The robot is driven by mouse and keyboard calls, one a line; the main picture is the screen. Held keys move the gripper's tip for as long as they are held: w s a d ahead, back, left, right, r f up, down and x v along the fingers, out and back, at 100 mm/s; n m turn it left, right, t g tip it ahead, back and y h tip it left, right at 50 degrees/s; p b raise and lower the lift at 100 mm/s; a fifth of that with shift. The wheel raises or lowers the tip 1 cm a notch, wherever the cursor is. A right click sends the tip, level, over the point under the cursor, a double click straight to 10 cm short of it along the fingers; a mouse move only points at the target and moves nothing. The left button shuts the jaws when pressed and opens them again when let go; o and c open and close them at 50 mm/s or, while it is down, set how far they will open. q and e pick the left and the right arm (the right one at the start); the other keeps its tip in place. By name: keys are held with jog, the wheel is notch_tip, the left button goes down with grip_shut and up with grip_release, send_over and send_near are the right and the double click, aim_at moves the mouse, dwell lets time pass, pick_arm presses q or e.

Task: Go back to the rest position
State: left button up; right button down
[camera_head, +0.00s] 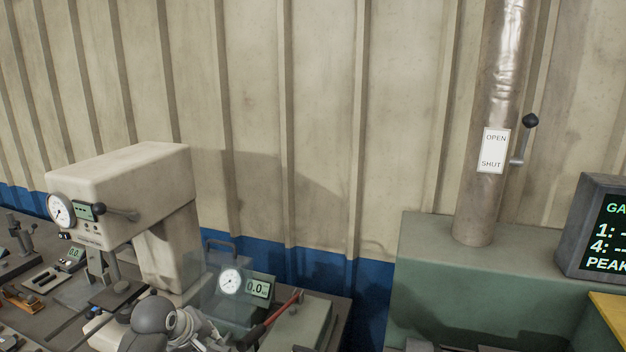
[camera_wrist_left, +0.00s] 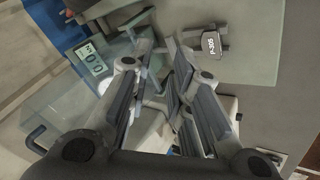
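My left gripper (camera_wrist_left: 163,62) fills the middle of the left wrist view. Its two fingers stand apart with a gap between them, and I see nothing held in it. In the head view grey and white links of my left arm show at the bottom left, in front of the bench; the fingers there cannot be made out clearly. My right gripper is in neither view.
A cream press (camera_head: 128,190) with a dial stands on the left bench. Beside it are a clear guard (camera_head: 222,302), a digital display (camera_head: 259,289) and a red lever (camera_head: 284,307). A green cabinet (camera_head: 420,262) with a pipe (camera_head: 497,90) stands at right. A dark tag (camera_wrist_left: 211,44) reads P-305.

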pick_arm(q)
jog(key=s+d+f+m+g, duration=0.1)
jog(key=s+d+f+m, duration=0.15)
jog(key=s+f, duration=0.45)
jog(key=s+d+f+m, duration=0.1)
jog(key=s+f+m, duration=0.2)
jog(key=s, duration=0.8)
jog(key=s+m+g+y, duration=0.15)
jog(key=s+m, duration=0.25)
jog(key=s, duration=1.5)
notch_tip(320, 180, down, 32)
jog(key=s+r+g+b, duration=0.1)
jog(key=s+g+b, duration=0.1)
jog(key=b, duration=0.3)
jog(key=s+a+f+b, duration=0.3)
jog(key=s+f+b, duration=0.1)
jog(key=s+f, duration=1.2)
notch_tip(320, 180, down, 4)
jog(key=shift+s+r+m+g, duration=0.2)
jog(key=shift+m+g, duration=0.15)
jog(key=shift+g, duration=0.1)
